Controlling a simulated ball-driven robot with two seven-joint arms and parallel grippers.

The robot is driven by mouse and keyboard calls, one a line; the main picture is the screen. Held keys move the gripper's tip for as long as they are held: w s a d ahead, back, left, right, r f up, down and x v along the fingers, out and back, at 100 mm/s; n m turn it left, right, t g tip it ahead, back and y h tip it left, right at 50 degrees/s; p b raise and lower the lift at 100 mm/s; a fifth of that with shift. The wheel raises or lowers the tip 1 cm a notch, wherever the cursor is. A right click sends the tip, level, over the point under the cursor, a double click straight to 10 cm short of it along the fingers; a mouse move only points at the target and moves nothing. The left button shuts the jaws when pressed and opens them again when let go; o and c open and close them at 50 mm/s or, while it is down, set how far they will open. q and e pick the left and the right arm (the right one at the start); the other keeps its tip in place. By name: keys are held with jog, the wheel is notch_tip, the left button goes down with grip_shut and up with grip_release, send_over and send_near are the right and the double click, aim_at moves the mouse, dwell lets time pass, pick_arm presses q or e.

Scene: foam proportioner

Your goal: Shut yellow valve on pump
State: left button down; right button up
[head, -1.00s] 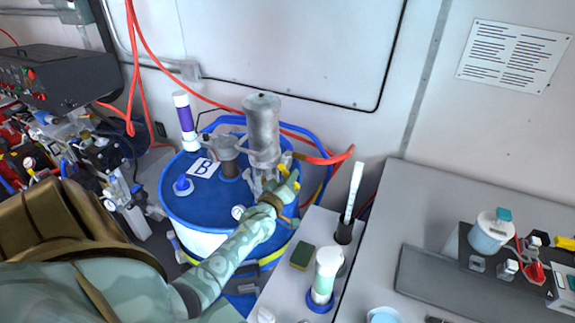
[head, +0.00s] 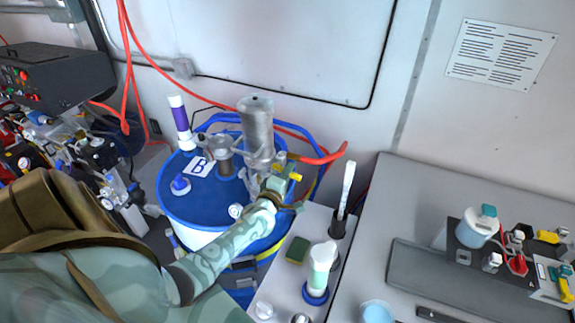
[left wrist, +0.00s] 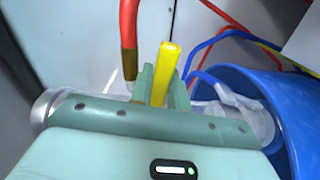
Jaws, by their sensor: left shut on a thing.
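The pump (head: 257,130) is a grey metal cylinder standing upright on the blue drum marked B. The yellow valve handle (head: 295,177) shows at the pump's right side, beside a red hose fitting. My left gripper (head: 287,180) is at this handle, with its arm reaching across the drum's front. In the left wrist view, the yellow valve handle (left wrist: 166,72) stands between the two green fingers (left wrist: 158,85), which are shut on it. The handle's lower end and most of the valve body are hidden by the gripper. My right gripper is not in view.
The blue drum (head: 179,229) has a white-and-purple tube on its lid. A red hose (head: 322,158) runs close to the gripper. A grey bench (head: 300,217) with a sponge, a bottle and a cup stands right of the drum. The wall is close behind.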

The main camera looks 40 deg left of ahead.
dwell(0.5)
pick_arm(q)
jog(key=c, duration=1.6)
grip_release()
jog(key=shift+v, duration=8.15)
jog(key=shift+a, duration=0.1)
jog(key=shift+c, duration=0.4)
